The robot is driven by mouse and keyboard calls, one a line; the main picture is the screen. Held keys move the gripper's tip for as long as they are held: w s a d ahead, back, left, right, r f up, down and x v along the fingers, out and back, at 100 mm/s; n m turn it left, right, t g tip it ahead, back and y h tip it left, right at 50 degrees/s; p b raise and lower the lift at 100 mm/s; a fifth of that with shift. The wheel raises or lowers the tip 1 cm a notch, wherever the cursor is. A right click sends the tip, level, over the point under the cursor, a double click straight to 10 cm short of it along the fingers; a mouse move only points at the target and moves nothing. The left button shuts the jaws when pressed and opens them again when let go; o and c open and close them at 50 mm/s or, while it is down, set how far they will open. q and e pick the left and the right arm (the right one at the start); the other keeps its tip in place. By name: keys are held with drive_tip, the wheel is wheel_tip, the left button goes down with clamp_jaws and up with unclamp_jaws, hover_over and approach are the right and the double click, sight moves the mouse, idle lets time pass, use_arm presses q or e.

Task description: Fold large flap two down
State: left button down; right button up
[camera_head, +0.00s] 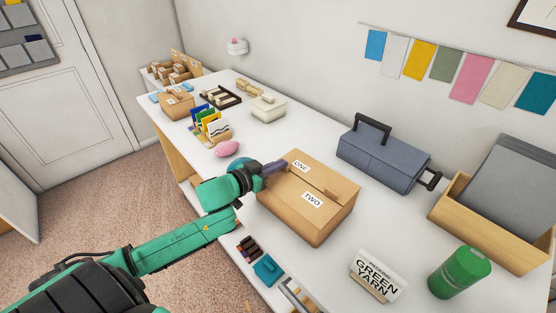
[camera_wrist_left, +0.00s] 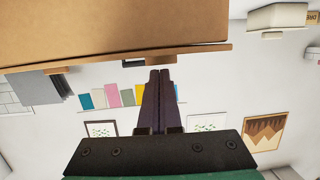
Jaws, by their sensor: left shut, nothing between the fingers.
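A brown cardboard box (camera_head: 290,212) stands on the white table. Its top shows flap one (camera_head: 285,174), with a label reading ONE, and large flap two (camera_head: 335,205), with a label reading TWO. Both look nearly flat, with a seam between them; I cannot tell whether flap two lies fully flush. My left gripper (camera_head: 283,164) is shut and empty at the box's left edge, close to the ONE label. In the left wrist view the closed fingers (camera_wrist_left: 160,75) point at a thin cardboard edge (camera_wrist_left: 110,60); contact is unclear. My right gripper is not in view.
A blue-grey toolbox (camera_head: 382,158) stands behind the box. A pink object (camera_head: 227,149) and a card holder (camera_head: 210,127) lie left.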

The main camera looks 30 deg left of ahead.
use_arm(q)
drive_tip(key=shift+w+r+p, duration=0.15)
drive_tip(key=shift+r+p, duration=2.15)
drive_tip(key=shift+p, duration=0.4)
drive_tip(key=s, duration=0.1)
drive_tip(key=s+b, duration=0.1)
drive_tip(key=s, duration=0.1)
drive_tip(key=shift+a+f, duration=0.25)
drive_tip(key=v, duration=0.7)
drive_tip(key=shift+r, duration=0.25)
